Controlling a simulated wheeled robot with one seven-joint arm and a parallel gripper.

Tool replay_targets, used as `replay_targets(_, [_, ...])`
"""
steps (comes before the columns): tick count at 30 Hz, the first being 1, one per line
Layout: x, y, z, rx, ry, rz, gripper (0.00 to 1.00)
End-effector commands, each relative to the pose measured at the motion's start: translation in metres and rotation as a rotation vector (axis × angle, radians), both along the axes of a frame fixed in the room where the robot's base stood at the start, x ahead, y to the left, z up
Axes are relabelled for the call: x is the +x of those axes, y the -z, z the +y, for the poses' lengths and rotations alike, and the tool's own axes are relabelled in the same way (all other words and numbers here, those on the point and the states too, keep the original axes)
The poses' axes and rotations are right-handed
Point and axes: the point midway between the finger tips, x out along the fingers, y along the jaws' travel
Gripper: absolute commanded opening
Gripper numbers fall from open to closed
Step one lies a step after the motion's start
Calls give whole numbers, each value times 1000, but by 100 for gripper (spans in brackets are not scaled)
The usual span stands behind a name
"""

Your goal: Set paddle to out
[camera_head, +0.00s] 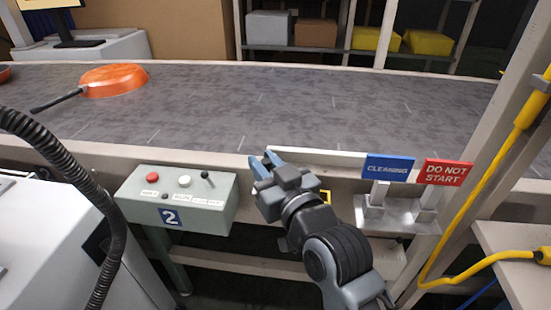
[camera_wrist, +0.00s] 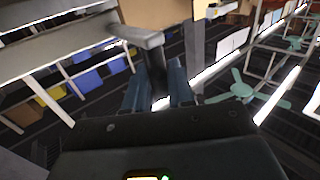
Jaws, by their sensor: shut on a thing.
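The paddle (camera_head: 318,156) appears to be the long pale bar lying along the near edge of the conveyor, roughly parallel to the belt. My gripper (camera_head: 262,163) is at the bar's left end, its blue fingertips pointing to the upper left. In the wrist view my gripper (camera_wrist: 158,88) is shut on a grey post with a short crossbar (camera_wrist: 140,38) on top. This seems to be the paddle's handle; its join to the bar is hidden in both views.
An orange pan (camera_head: 113,80) lies on the conveyor belt (camera_head: 300,105) at the left. A control box (camera_head: 180,198) with buttons stands left of my gripper. Blue "CLEANING" (camera_head: 388,167) and red "DO NOT START" (camera_head: 444,172) signs stand to the right. The belt's middle is clear.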

Motion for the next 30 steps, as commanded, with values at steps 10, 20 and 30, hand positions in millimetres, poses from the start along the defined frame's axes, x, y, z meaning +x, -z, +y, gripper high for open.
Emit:
replay_targets(10, [-3, 1, 7, 1, -15, 2, 30])
replay_targets(20, [-2, 1, 3, 0, -7, 1, 41])
replay_targets(30, [-37, 3, -13, 1, -7, 4, 41])
